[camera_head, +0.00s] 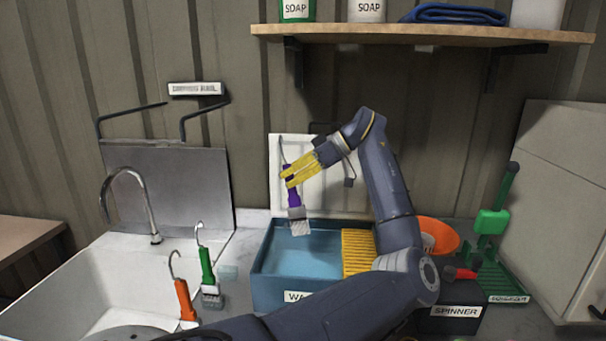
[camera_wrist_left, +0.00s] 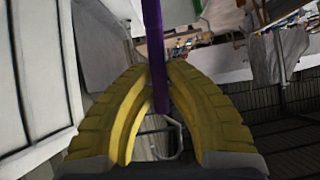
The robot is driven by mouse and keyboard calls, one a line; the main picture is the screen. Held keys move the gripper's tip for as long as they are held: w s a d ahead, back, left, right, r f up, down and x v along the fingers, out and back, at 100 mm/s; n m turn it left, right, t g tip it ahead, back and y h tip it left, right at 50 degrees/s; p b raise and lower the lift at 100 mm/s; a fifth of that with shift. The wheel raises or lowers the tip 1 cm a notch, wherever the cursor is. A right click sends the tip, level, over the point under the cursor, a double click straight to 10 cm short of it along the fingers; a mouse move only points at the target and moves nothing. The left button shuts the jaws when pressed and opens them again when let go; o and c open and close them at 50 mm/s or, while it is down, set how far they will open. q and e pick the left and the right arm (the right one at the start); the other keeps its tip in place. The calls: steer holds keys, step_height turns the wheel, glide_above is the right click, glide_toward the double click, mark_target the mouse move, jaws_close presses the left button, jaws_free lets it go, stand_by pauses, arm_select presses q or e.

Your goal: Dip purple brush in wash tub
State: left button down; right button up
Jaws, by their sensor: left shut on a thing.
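My left gripper (camera_head: 302,170), with yellow fingers, is shut on the purple brush (camera_head: 294,194) above the wash tub. The brush hangs upright with its pale bristles down and its wire hook up. The bristles show over the tub's back part; I cannot tell if they touch the water. In the left wrist view the purple handle (camera_wrist_left: 158,65) runs between the yellow fingers (camera_wrist_left: 160,100). The blue wash tub (camera_head: 277,292) holds bluish water, with a yellow ribbed board (camera_head: 358,250) at its right side. My right gripper is not in view.
A green brush (camera_head: 207,266) and an orange brush (camera_head: 184,299) stand left of the tub by the white sink (camera_head: 60,290). A spinner (camera_head: 455,311), an orange bowl (camera_head: 437,232) and a green rack (camera_head: 497,278) are at right. A shelf (camera_head: 420,34) is above.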

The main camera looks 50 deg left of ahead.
arm_select(q)
steer(key=shift+d+f, duration=0.1)
steer(key=shift+f, duration=0.2)
step_height(320, 180, down, 14)
stand_by(1.3)
stand_by(1.4)
steer(key=shift+r, duration=6.5)
steer(key=shift+r, duration=1.9)
